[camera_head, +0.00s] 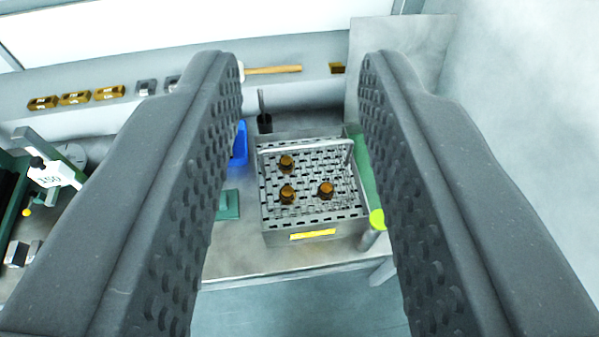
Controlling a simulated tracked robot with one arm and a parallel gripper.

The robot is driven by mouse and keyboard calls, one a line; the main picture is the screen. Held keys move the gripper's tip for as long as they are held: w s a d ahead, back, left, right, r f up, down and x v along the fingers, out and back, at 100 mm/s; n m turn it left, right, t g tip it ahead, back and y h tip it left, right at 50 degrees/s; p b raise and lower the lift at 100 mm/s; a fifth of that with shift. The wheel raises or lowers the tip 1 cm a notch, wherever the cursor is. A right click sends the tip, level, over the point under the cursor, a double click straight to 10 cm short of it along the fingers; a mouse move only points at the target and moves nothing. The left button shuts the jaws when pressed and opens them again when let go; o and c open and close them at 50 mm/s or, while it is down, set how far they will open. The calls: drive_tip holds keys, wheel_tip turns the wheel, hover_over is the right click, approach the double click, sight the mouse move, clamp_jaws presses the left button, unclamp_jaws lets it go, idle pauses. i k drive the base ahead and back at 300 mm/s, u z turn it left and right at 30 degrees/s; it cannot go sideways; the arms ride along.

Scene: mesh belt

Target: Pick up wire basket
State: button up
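The wire basket (269,219) is a grey metal box with slotted mesh and a raised handle bar at its upper right. It stands on a metal table, in the middle of the view. Several-sided brown knob-like pieces, three of them, sit inside it, and a yellow label is on its front wall. My gripper (298,75) is open, with its two dark studded fingers wide apart at left and right. The basket shows between the fingers but lies farther off and below. Nothing is held. The fingers hide parts of the table on both sides.
A shelf behind holds brass blocks (76,98) and a wooden-handled tool (272,69). A blue item (239,144) and a green block (228,204) are left of the basket. A yellow-green round piece (377,219) is close at its right. A scale-like device (47,172) stands far left.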

sight(339, 141)
drive_tip(key=z, duration=1.35)
drive_tip(key=k, duration=1.2)
drive_tip(key=u, duration=1.5)
drive_tip(key=i, duration=1.7)
drive_tip(key=z, duration=0.05)
